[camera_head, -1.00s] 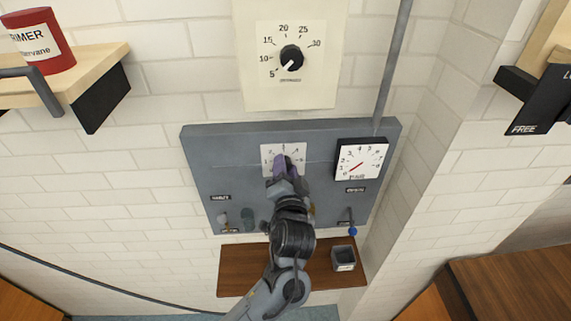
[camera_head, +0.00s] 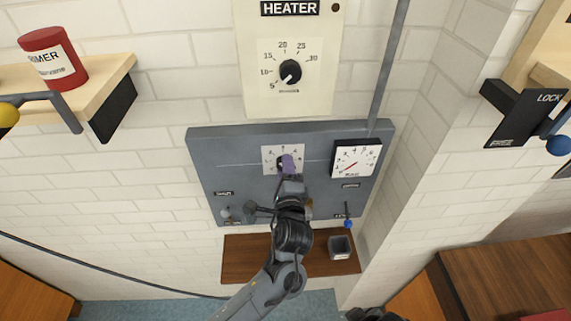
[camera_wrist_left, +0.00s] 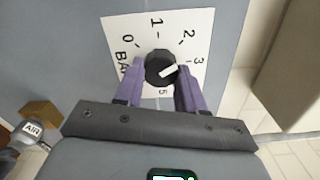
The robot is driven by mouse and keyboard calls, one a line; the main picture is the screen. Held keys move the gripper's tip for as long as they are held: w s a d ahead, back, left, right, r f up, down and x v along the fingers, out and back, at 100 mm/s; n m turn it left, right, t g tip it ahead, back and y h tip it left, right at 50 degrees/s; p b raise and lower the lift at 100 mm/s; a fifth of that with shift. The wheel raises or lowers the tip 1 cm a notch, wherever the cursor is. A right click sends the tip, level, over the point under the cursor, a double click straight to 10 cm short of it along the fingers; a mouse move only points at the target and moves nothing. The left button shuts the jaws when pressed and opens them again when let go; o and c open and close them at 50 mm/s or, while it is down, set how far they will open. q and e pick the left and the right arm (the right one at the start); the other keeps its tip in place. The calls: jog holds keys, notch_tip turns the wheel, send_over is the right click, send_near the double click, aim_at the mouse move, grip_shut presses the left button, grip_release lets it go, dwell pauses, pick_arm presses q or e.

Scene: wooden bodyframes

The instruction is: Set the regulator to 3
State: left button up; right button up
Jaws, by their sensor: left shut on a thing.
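The regulator is a round black knob (camera_wrist_left: 160,66) with a white pointer mark, on a white dial plate (camera_wrist_left: 118,30) numbered from 0 upward. In the left wrist view the mark points right and slightly up, towards about the 3. My left gripper (camera_wrist_left: 160,84) has its purple fingers on either side of the knob and is shut on it. In the head view the left gripper (camera_head: 289,166) covers part of the dial plate (camera_head: 269,155). A dark part at the bottom edge may be my right gripper (camera_head: 373,314); its fingers are not visible.
A square gauge (camera_head: 357,158) with a red needle sits right of the dial on the grey panel (camera_head: 225,175). The heater dial (camera_head: 290,73) is above. A wooden shelf (camera_head: 245,268) with a grey cup (camera_head: 340,247) is below. A red can (camera_head: 53,57) stands on the left shelf.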

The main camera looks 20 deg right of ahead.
pick_arm(q)
jog(key=shift+m+p, duration=1.35)
jog(key=shift+m, duration=1.45)
jog(key=shift+a+f, duration=0.1)
jog(key=o, duration=1)
jog(key=shift+o, duration=0.2)
jog(key=shift+s, duration=0.1)
jog(key=b+v, duration=0.1)
jog(key=v, duration=0.9)
jog(key=shift+s+b, duration=0.3)
